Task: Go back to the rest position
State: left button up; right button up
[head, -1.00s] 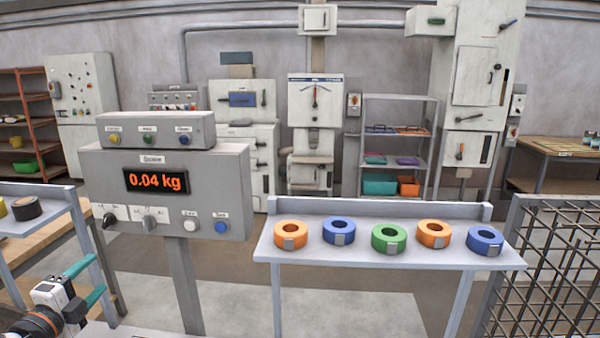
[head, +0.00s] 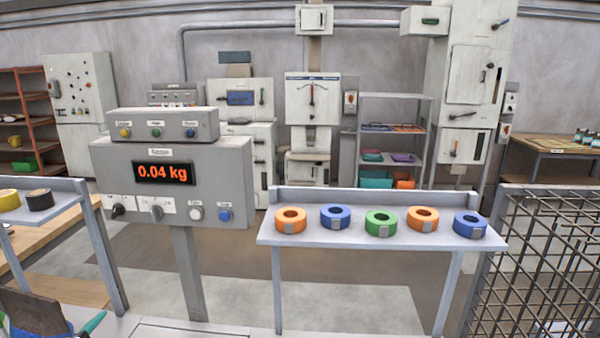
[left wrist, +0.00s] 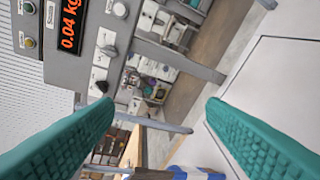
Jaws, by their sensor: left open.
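My left gripper (left wrist: 159,108) is open in the left wrist view, with its two teal ribbed fingers wide apart and nothing between them. In the head view only teal fingertips show at the bottom left edge, beside a dark brown and blue object (head: 38,312) that I cannot identify. The grey control box (head: 175,178) reads 0.04 kg and stands on a post. It also shows at the upper left of the left wrist view (left wrist: 95,62), beyond the fingers. My right gripper is not in view.
A grey shelf (head: 365,254) carries several orange, blue and green rings. A wire mesh panel (head: 545,255) stands at the right. A side shelf (head: 50,207) at the left holds yellow and black rolls. A blue-white object (left wrist: 195,173) shows low in the left wrist view.

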pick_arm(q)
jog(key=s+d+f+n+g, duration=0.6)
jog(key=s+d+f+n, duration=0.15)
jog(key=s+f, duration=0.4)
jog(key=s+d+f+n+g+h, duration=0.1)
jog(key=s+d+n+g, duration=0.15)
jog(key=s+d, duration=0.45)
jog(key=s+d+f+n+g+h, duration=0.1)
jog(key=s+d+g, duration=0.3)
jog(key=s, duration=0.5)
notch_tip(320, 180, down, 28)
jog(key=s+r+b, duration=0.1)
jog(key=s+a+f+g+b, duration=0.1)
jog(key=s+a+f+g, duration=0.1)
jog(key=s+f, duration=1.4)
notch_tip(320, 180, down, 2)
jog(key=shift+s+a+m, duration=0.3)
jog(key=shift+s+a, duration=0.05)
jog(key=shift+a, duration=0.25)
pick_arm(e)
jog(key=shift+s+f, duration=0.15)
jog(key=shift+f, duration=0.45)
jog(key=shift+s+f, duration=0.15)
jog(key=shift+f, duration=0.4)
